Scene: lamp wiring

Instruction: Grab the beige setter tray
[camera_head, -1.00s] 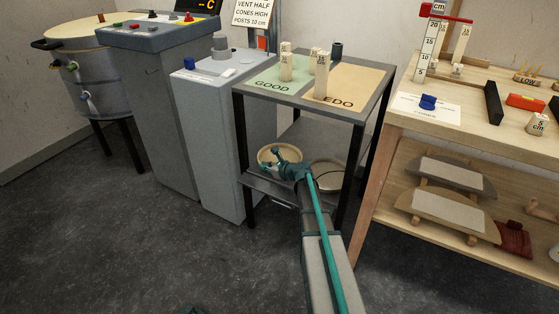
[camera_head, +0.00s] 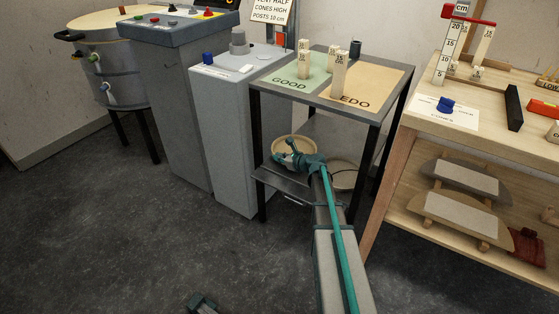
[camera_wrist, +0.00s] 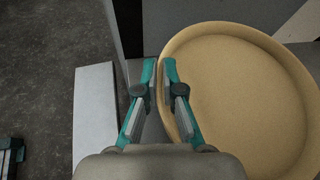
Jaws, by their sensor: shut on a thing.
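The beige setter tray (camera_head: 297,141) is a round, shallow dish at the lower shelf of the black-legged table. In the wrist view the tray (camera_wrist: 240,90) fills the right side, its raised rim nearest my fingers. My gripper (camera_wrist: 160,72) has its teal fingers close together at the left part of that rim and is shut on it. In the head view my gripper (camera_head: 284,154) is at the tray's front left edge. The fingers and arm cover part of the tray. Whether it is clear of the shelf I cannot tell.
A second round piece (camera_head: 344,176) sits right of my arm on the shelf. A grey cabinet (camera_head: 226,150) stands close on the left, a wooden workbench (camera_head: 383,195) on the right. The floor in front is open.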

